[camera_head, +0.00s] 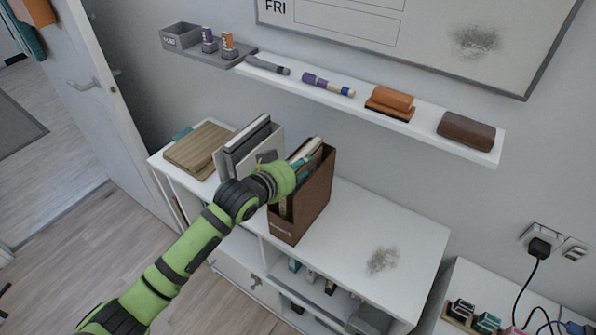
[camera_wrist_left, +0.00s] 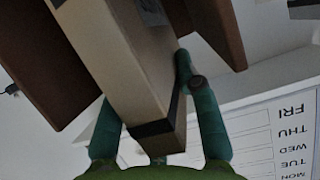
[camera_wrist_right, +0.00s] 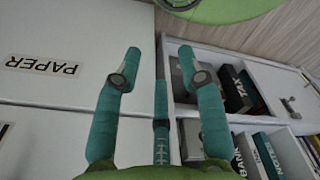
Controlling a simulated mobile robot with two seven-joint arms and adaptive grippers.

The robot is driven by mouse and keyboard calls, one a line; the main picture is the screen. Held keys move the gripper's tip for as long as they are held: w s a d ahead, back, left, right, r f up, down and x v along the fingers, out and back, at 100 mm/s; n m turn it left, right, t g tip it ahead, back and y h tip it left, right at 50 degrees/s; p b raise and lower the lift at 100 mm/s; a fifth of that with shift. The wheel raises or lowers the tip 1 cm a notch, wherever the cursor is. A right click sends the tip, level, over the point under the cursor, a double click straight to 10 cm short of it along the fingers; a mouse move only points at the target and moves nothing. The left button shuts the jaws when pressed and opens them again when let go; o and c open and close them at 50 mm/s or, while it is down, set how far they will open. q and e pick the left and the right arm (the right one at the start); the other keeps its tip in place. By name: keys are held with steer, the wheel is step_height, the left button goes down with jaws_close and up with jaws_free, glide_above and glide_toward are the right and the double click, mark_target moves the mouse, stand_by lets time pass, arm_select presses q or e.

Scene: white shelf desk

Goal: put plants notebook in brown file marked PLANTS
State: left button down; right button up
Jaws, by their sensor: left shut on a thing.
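The brown file (camera_head: 318,195) stands upright on the white desk, open at the top, with small unreadable lettering low on its front. My left gripper (camera_head: 300,172) is at its opening. In the left wrist view my left gripper (camera_wrist_left: 150,105) is shut on a tan notebook (camera_wrist_left: 128,65) with a dark band, its fingers on both sides. Brown walls of the file (camera_wrist_left: 222,30) show on either side of the notebook. My right gripper (camera_wrist_right: 158,75) is open and empty in the right wrist view and is out of the head view.
A grey-white file (camera_head: 232,160) with dark books stands just left of the brown file. A wooden board (camera_head: 198,148) lies further left. The desk top (camera_head: 385,225) is clear to the right. A wall shelf (camera_head: 420,128) with erasers and markers runs above.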

arm_select(q)
steer(key=shift+w+d, duration=0.15)
steer(key=shift+w, duration=0.3)
steer(key=c, duration=1.3)
jaws_free()
steer(key=shift+f, duration=0.2)
steer(key=o, duration=0.4)
steer(key=shift+s+r, duration=0.1)
steer(key=shift+s, duration=0.1)
steer(key=b+v, duration=0.1)
steer(key=v, duration=1.1)
steer(key=shift+b, duration=0.3)
arm_select(e)
steer(key=shift+w+d+f, duration=0.1)
steer(key=shift+d+f, duration=0.05)
steer(key=shift+f, duration=0.4)
steer(key=shift+w+d+f, duration=0.1)
steer(key=shift+f, duration=0.45)
